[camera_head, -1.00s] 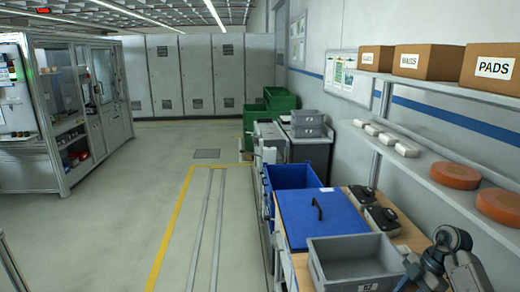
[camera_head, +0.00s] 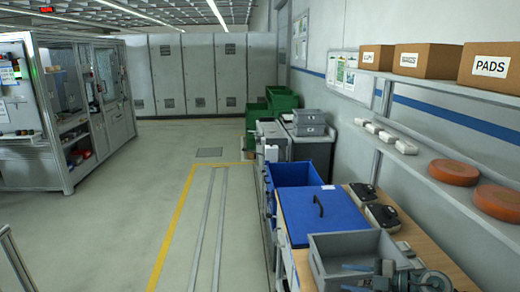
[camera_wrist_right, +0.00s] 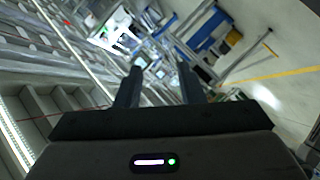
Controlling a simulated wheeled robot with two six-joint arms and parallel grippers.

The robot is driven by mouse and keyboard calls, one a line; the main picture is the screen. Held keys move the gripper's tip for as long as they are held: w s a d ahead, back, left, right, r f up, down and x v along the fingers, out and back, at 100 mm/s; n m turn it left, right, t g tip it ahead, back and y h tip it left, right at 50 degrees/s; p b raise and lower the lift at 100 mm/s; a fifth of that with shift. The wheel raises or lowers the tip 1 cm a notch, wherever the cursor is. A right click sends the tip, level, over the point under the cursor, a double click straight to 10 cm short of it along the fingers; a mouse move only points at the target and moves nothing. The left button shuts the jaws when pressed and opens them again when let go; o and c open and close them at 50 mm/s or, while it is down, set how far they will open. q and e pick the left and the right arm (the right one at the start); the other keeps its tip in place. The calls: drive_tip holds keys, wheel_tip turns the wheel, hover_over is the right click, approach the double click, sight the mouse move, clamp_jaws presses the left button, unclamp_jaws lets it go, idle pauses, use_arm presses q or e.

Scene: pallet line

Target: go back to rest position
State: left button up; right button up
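My right gripper (camera_head: 345,277) is at the bottom of the head view, in front of the open grey bin (camera_head: 318,262), with its fingers pointing left. In the right wrist view my right gripper (camera_wrist_right: 159,76) has its two dark fingers well apart. Nothing is held between them, and the room shows through the gap. The gripper looks clear of the bin, but I cannot tell its exact height over it. My left gripper is in neither view.
A blue lidded box (camera_head: 320,213) and two dark devices (camera_head: 382,216) stand on the workbench (camera_head: 432,255). A wall shelf (camera_head: 430,170) with orange discs (camera_head: 455,173) and cartons (camera_head: 428,61) runs along the right. The floor (camera_head: 120,230) at the left is clear.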

wheel_tip(320, 180, up, 7)
drive_tip(key=s+m+t+h, duration=0.1)
drive_tip(key=s+m+t, duration=0.2)
drive_tip(key=m+t, duration=0.6)
drive_tip(key=s+d+f+m+t+h, duration=0.4)
drive_tip(key=d+m+h, duration=0.5)
drive_tip(key=h, duration=0.5)
drive_tip(key=s+f+m+g+h, duration=0.2)
drive_tip(key=s+f+m+g, duration=0.3)
drive_tip(key=s+f+g, duration=0.65)
drive_tip(key=s+a+f+n+g+y, duration=0.1)
drive_tip(key=s+a+f+g+y, duration=0.15)
drive_tip(key=s, duration=0.55)
drive_tip(key=s+a+f+n+g+y, duration=0.1)
drive_tip(key=s+a+f+g, duration=0.25)
drive_tip(key=s, duration=0.45)
wheel_tip(320, 180, down, 34)
drive_tip(key=d+f+b, duration=0.1)
drive_tip(key=d+b, duration=0.2)
drive_tip(key=b, duration=0.2)
drive_tip(key=s+f+g+b, duration=0.1)
drive_tip(key=s+f+b, duration=0.1)
drive_tip(key=s+f, duration=0.7)
drive_tip(key=s+f+g+b, duration=0.1)
drive_tip(key=s+f+b, duration=0.1)
drive_tip(key=s+f, duration=0.7)
wheel_tip(320, 180, down, 6)
drive_tip(key=shift+d+r+m, duration=0.2)
drive_tip(key=shift+d+m, duration=0.2)
drive_tip(key=shift+d, duration=0.05)
